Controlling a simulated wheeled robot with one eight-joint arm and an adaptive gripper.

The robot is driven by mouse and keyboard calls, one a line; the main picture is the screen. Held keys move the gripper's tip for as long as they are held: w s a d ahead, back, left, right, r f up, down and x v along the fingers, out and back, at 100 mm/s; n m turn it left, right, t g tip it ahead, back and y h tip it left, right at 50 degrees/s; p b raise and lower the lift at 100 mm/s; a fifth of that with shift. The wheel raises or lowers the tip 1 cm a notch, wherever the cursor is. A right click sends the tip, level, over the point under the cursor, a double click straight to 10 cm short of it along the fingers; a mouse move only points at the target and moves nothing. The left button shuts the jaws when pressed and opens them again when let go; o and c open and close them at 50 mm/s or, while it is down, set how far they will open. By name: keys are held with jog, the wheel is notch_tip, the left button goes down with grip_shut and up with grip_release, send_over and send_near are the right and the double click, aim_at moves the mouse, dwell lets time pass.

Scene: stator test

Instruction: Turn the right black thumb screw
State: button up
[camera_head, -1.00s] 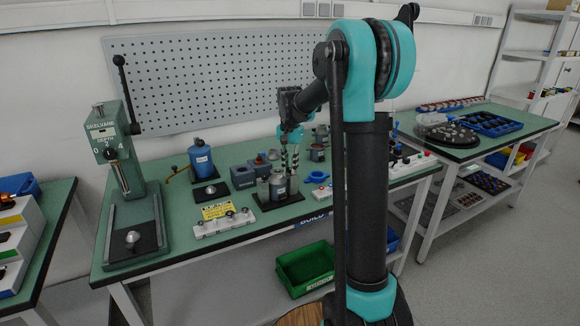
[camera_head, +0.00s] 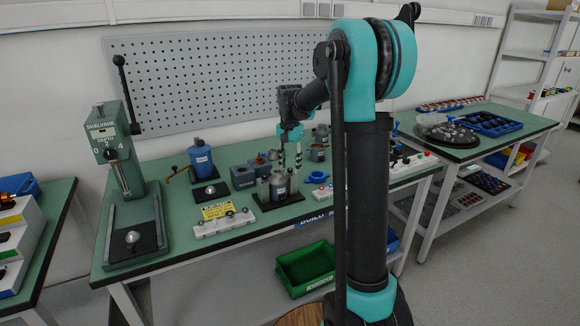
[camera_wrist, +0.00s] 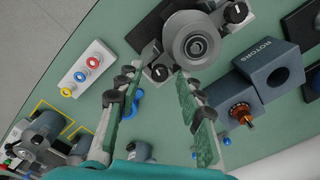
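A grey fixture on a black base (camera_head: 293,199) stands on the green bench, with a round metal part (camera_wrist: 197,42) on top in the wrist view. Two black thumb screws show beside it there. One (camera_wrist: 158,72) is at the lower left, the other (camera_wrist: 237,12) at the upper right. The lower-left one faces the right side of the bench in the head view. My gripper (camera_wrist: 156,80) is open, its fingers apart on either side of this screw in the picture. Contact with it cannot be told. In the head view my gripper (camera_head: 290,166) hangs over the fixture, fingers pointing down.
A grey-blue ROTORS box (camera_wrist: 268,72) stands close to the fixture. A white panel with coloured rings (camera_wrist: 84,68) and a blue clamp-like part (camera_wrist: 136,104) lie on the other side. A white strip with knobs (camera_head: 223,223) lies near the bench's front edge.

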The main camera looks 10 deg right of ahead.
aim_at(290, 169)
notch_tip(290, 169, up, 11)
jog(key=shift+r, duration=0.2)
jog(key=shift+r, duration=0.1)
dwell(0.4)
